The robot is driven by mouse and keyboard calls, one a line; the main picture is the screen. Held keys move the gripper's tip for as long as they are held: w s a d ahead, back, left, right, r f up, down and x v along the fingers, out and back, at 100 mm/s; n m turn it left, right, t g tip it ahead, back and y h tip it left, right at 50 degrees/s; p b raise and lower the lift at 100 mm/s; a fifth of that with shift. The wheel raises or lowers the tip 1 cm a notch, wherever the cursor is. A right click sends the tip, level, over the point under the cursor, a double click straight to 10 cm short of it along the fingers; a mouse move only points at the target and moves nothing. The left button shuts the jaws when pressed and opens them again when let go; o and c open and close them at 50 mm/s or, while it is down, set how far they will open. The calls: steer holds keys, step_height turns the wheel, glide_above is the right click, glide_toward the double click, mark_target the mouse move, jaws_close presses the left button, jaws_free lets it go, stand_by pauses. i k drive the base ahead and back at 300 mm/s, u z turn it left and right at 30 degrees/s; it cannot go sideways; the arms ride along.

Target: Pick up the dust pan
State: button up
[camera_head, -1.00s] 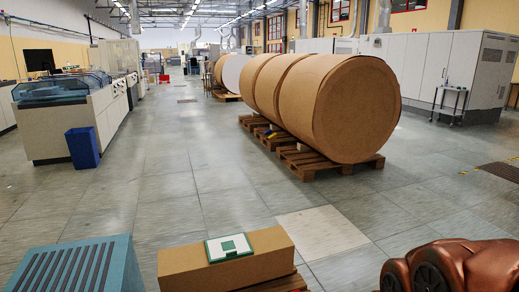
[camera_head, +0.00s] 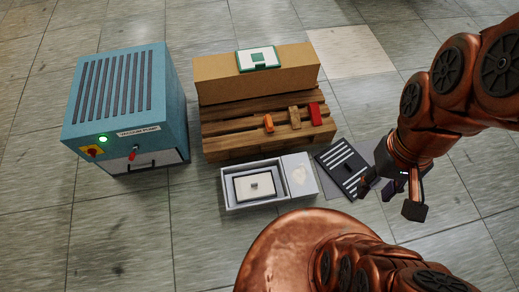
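I cannot clearly make out which thing is the dust pan. A green-edged white flat piece (camera_head: 258,59) rests on the long cardboard box (camera_head: 225,82). My gripper (camera_head: 389,199) is open at the right, its fingers spread apart with nothing seen between them. In the picture its left fingertip is close to the striped piece; I cannot tell the height between them.
A wooden pallet (camera_head: 222,141) carries the box and small orange (camera_head: 268,123), brown (camera_head: 294,117) and red (camera_head: 315,114) pieces. A white open tray (camera_head: 228,187) stands in front. A teal machine (camera_head: 165,103) is at left. Bare floor surrounds them.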

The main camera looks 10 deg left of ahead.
mark_target(260, 185)
steer(key=z, duration=0.2)
steer(key=k, duration=0.65)
steer(key=u, duration=1)
steer(key=i, duration=0.45)
steer(key=z, duration=1.5)
steer(key=k, duration=1.1)
steer(key=u, duration=1.6)
steer(key=i, duration=0.5)
steer(key=z, duration=0.05)
